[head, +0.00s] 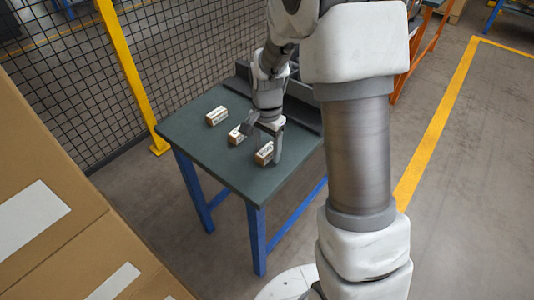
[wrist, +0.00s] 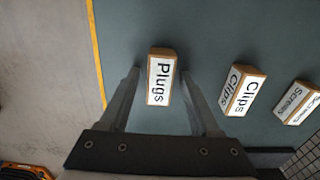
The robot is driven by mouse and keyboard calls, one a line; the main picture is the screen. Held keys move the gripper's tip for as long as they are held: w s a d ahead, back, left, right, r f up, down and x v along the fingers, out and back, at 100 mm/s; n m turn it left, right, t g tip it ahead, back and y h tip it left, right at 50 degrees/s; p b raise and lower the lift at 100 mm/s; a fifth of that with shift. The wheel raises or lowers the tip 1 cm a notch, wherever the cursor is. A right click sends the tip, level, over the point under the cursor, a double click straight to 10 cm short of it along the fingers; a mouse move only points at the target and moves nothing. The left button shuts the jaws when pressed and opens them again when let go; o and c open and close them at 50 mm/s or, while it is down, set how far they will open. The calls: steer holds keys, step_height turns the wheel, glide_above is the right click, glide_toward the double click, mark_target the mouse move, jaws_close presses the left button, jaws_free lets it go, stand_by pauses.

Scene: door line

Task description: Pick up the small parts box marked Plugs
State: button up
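The box marked Plugs (wrist: 161,80) is a small tan carton with a white label, seen in the wrist view between my two fingers. It also shows in the head view (head: 264,154) on the green table top, nearest the front right edge. My gripper (wrist: 160,74) is open, with a gap between each finger and the box. In the head view my gripper (head: 263,143) points down over this box. How far the fingertips are above the table is hard to tell.
A Clips box (wrist: 242,92) stands just beside my right finger in the wrist view, with a Screws box (wrist: 297,103) farther right. The green table (head: 203,146) has a dark grey tray (head: 300,110) at its back. Large cartons (head: 60,190) stand at left, before a mesh fence (head: 70,70).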

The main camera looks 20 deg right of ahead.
jaws_close()
